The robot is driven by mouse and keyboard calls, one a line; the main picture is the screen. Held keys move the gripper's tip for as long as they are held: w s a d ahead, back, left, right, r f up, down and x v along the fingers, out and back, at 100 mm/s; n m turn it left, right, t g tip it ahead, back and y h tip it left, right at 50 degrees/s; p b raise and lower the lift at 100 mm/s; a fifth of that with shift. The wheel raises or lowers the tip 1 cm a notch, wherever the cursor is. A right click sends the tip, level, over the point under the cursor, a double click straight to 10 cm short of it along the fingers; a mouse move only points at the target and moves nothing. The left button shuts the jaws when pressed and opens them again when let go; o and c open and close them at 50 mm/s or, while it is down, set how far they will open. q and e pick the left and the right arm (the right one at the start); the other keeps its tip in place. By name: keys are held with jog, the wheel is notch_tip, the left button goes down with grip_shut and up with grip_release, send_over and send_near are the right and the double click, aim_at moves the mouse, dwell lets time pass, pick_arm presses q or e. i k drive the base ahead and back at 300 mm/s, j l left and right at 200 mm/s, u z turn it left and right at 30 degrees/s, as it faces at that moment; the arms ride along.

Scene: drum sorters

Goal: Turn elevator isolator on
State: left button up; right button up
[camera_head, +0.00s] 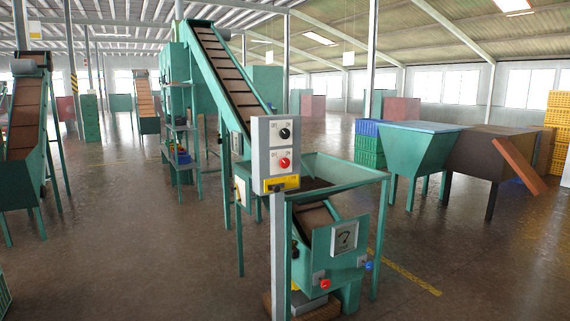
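A grey control box (260,150) stands on a post in the middle of the view, in front of the green inclined elevator (228,65). The box carries a black rotary knob (285,133) above a red rotary knob (285,163), with a yellow label plate (282,184) below. The lettering beside the knobs is too small to read, so I cannot tell which is the elevator isolator or how it is set. Neither of my grippers shows.
A green hopper machine (372,178) stands right behind the box, with a dial, a red knob (325,284) and a blue knob (368,265) low on its front. Green and brown bins (420,155) stand to the right. Wet floor (130,240) is clear at left.

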aim_at(284, 162)
jog(key=i+l+u, duration=0.1)
jog(key=i+l, duration=0.15)
jog(key=i+l+u, duration=0.1)
jog(key=i+l, duration=0.15)
jog(key=l, duration=0.2)
jog(key=i+l+u, duration=0.15)
jog(key=l, duration=0.25)
jog(key=i+l+u, duration=0.1)
jog(key=i+l, duration=0.15)
jog(key=l, duration=0.15)
jog(key=i+l+u, duration=0.1)
jog(key=l, duration=0.3)
jog(key=i, duration=0.1)
